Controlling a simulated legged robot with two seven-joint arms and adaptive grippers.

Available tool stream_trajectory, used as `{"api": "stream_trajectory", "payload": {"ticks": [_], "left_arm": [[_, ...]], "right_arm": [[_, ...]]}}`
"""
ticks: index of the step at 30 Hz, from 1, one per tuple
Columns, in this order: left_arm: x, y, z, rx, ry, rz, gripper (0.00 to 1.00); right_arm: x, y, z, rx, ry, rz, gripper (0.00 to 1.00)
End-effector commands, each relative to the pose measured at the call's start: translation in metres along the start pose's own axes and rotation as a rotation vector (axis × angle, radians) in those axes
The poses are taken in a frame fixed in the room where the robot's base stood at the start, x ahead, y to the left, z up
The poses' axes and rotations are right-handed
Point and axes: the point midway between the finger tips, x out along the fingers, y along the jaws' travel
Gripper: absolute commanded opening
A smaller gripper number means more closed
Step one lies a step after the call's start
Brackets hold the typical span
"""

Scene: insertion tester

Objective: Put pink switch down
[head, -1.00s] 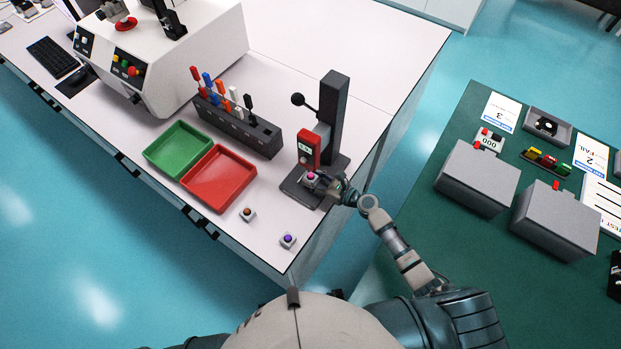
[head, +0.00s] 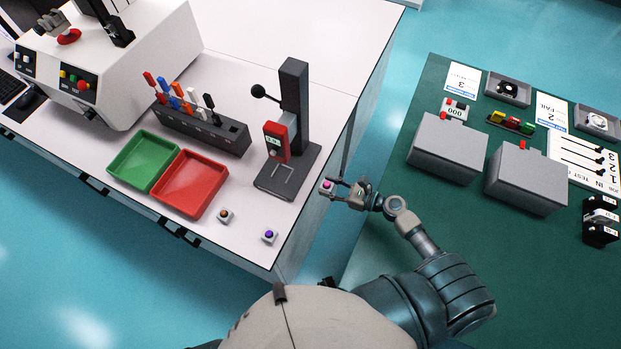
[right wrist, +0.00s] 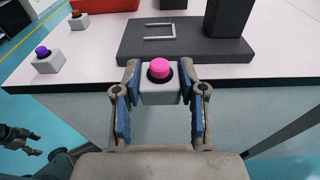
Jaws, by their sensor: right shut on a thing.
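The pink switch (head: 327,186) is a small light grey block with a pink button on top. My right gripper (head: 340,188) is shut on it and holds it upright near the right edge of the white table, to the right of the tester's base. In the right wrist view the pink switch (right wrist: 160,78) sits between the two fingers of the right gripper (right wrist: 160,90), in front of the tester's dark base. The insertion tester (head: 296,110) has a dark column, a red gauge and a lever. Its base plate is empty. My left gripper is not seen in the head view.
An orange-brown switch (head: 225,215) and a purple switch (head: 269,236) stand on the white table. A red tray (head: 186,205) and a green tray (head: 143,160) are empty. A tool rack (head: 205,130) stands behind them. The green table (head: 395,240) with grey boxes is at right.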

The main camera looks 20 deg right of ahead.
Motion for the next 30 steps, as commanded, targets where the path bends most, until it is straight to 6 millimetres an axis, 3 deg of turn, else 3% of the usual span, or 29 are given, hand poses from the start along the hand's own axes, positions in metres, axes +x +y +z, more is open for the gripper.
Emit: {"api": "stream_trajectory", "payload": {"ticks": [4, 10, 30], "left_arm": [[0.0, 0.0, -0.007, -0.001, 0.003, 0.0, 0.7], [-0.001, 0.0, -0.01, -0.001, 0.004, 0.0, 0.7], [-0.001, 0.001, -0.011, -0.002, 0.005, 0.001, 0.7]], "right_arm": [[-0.019, 0.0, -0.004, 0.001, 0.001, 0.0, 0.06], [-0.026, -0.001, -0.001, -0.001, -0.001, -0.004, 0.06], [0.017, -0.027, 0.084, 0.044, -0.006, -0.298, 0.06]]}}
